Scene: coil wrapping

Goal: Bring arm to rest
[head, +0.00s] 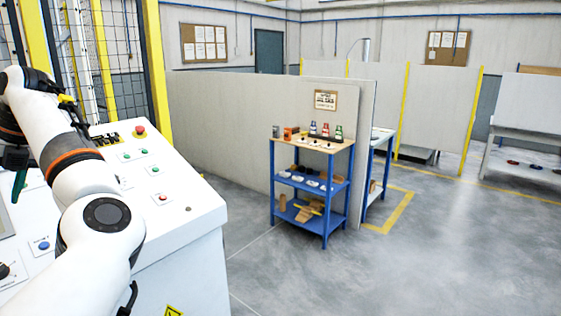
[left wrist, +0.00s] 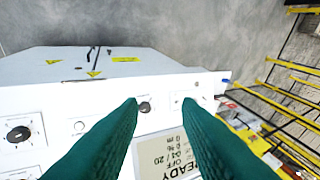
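My left arm (head: 75,170) reaches over a white control console (head: 190,205) at the left of the head view. Its gripper is mostly hidden behind the arm; a green finger (head: 20,183) shows at the left edge. In the left wrist view the two green fingers of my left gripper (left wrist: 160,103) are apart with nothing between them. They are above the console panel, near a black knob (left wrist: 145,107) and a display (left wrist: 165,155) reading READY upside down. Contact with the panel cannot be told. My right gripper is not in view.
The console carries a red mushroom button (head: 140,131), green buttons (head: 127,156) and a blue button (head: 43,245). A yellow-posted mesh fence (head: 110,60) stands behind it. A blue shelf cart (head: 311,185) stands further right. The grey floor (head: 400,280) at right is clear.

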